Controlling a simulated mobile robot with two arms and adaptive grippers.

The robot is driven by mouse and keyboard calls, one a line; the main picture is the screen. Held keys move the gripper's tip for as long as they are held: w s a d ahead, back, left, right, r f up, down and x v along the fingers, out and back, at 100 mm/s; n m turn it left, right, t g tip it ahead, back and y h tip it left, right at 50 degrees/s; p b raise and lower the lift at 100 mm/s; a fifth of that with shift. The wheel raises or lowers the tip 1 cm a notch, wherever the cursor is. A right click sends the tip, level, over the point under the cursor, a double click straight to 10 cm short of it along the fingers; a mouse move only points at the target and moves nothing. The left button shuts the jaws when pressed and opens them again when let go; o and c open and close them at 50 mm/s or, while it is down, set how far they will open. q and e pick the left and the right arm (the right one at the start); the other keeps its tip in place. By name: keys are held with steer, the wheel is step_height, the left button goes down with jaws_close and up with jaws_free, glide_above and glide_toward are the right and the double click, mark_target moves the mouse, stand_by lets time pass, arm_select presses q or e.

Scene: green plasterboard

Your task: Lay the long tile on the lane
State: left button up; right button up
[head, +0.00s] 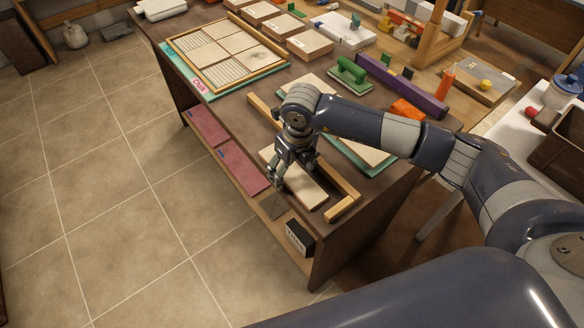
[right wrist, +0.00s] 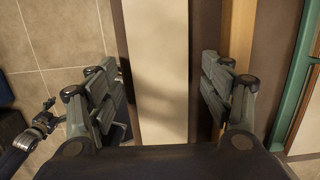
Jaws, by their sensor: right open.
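A long cream tile (head: 306,188) lies flat near the front edge of the dark table, beside a wooden strip (head: 333,176) with a short end block (head: 342,207). Behind my right arm, pale tiles lie on a teal-edged board (head: 345,149), partly hidden; I cannot tell which strip of the table is the lane. Part of my left arm shows in the right wrist view; its gripper's fingers (right wrist: 48,108) are unclear.
A green-handled float (head: 350,75), a purple bar (head: 402,85) and an orange object (head: 407,109) lie beyond my arm. Red panels (head: 242,167) sit on the shelf below. The tiled floor at left is mostly clear.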

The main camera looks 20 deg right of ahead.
step_height(320, 180, up, 12)
steer(key=s, duration=0.1)
steer(key=shift+s+d, duration=0.2)
steer(key=shift+d, duration=0.05)
steer(key=shift+f, duration=0.1)
stand_by(0.6)
